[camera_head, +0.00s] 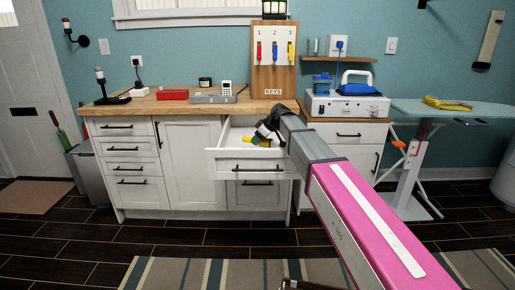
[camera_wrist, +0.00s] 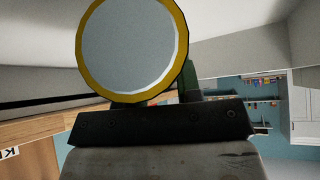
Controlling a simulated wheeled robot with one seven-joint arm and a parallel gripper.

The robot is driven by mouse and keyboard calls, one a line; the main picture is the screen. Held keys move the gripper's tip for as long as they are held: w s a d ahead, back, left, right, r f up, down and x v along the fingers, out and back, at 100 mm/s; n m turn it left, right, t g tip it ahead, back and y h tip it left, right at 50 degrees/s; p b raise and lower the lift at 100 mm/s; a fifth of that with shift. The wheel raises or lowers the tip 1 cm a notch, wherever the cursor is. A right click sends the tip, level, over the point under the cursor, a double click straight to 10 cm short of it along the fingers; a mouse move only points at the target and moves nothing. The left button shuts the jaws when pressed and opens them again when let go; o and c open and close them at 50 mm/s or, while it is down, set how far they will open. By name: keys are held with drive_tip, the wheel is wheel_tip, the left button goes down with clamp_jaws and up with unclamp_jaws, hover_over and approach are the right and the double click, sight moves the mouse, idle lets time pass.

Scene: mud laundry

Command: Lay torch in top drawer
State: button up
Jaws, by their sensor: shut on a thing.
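The torch (camera_wrist: 132,45) fills the upper part of the wrist view, with its round pale lens and yellow rim facing the camera. My gripper (camera_wrist: 160,122) shows there as a dark bar below it and is shut on the torch. In the head view, my gripper (camera_head: 267,131) reaches over the open top drawer (camera_head: 228,158) in the middle of the counter. The torch (camera_head: 257,141), with yellow and dark parts, shows at the gripper's end within the drawer opening. I cannot tell whether it touches the drawer floor. My arm hides the drawer's right side.
The wooden countertop (camera_head: 150,107) above holds a red box (camera_head: 173,94), a grey phone base (camera_head: 212,98) and a key board (camera_head: 273,66). A white machine (camera_head: 346,106) stands to the right. An ironing board (camera_head: 455,108) is at far right. The drawer's left inside looks clear.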

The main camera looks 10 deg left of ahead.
drive_tip(key=shift+f, duration=2)
drive_tip(key=shift+f, duration=0.15)
drive_tip(key=o, duration=1)
drive_tip(key=v, duration=1.2)
drive_tip(key=shift+r, duration=0.2)
